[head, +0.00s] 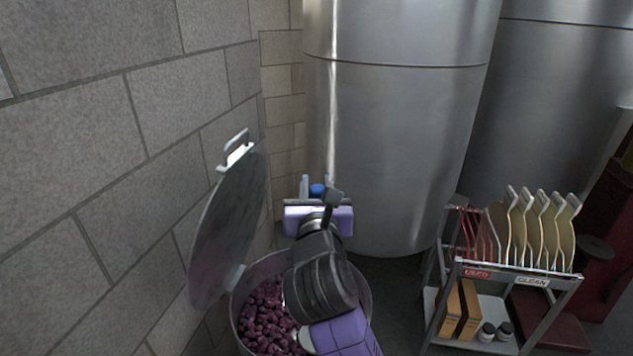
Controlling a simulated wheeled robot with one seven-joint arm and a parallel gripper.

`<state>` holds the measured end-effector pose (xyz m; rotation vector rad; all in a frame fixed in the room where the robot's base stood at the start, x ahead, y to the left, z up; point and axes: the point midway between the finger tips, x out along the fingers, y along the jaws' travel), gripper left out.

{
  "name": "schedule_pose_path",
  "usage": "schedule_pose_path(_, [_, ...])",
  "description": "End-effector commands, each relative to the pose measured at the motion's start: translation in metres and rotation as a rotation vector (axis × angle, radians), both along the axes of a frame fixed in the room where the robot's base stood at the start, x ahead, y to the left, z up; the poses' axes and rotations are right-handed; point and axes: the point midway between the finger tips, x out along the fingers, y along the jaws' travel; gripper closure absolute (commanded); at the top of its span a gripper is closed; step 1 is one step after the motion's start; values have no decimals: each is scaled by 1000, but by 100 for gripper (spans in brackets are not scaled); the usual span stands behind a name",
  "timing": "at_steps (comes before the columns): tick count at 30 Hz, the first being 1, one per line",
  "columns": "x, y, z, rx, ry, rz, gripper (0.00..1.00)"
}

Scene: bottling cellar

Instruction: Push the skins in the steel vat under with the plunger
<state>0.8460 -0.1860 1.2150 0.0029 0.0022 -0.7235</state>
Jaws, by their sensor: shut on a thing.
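The steel vat (240,331) stands at the bottom centre, open at the top. Dark purple skins (266,318) fill what I can see of its inside; my arm covers its right part. Its round grey lid (228,228) stands tilted up at the left on the rim. My gripper (318,188) is beyond the vat's opening in the picture, shut on a small blue thing (317,190). Only a bit of blue shows between the fingers. I cannot tell whether it is the plunger's handle.
A block wall (80,190) runs close along the left. A large steel tank (400,150) stands right behind my gripper. At the right is a metal trolley (450,300) with upright paddles or boards (540,235), labels reading USED and CLEAN, boxes and small jars.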

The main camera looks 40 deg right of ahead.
Motion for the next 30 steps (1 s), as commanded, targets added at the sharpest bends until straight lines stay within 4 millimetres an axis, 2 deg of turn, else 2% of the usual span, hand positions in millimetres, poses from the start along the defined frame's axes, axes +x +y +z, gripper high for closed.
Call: schedule_pose_path(30, [-1, 0, -63, -3, -2, 0, 100])
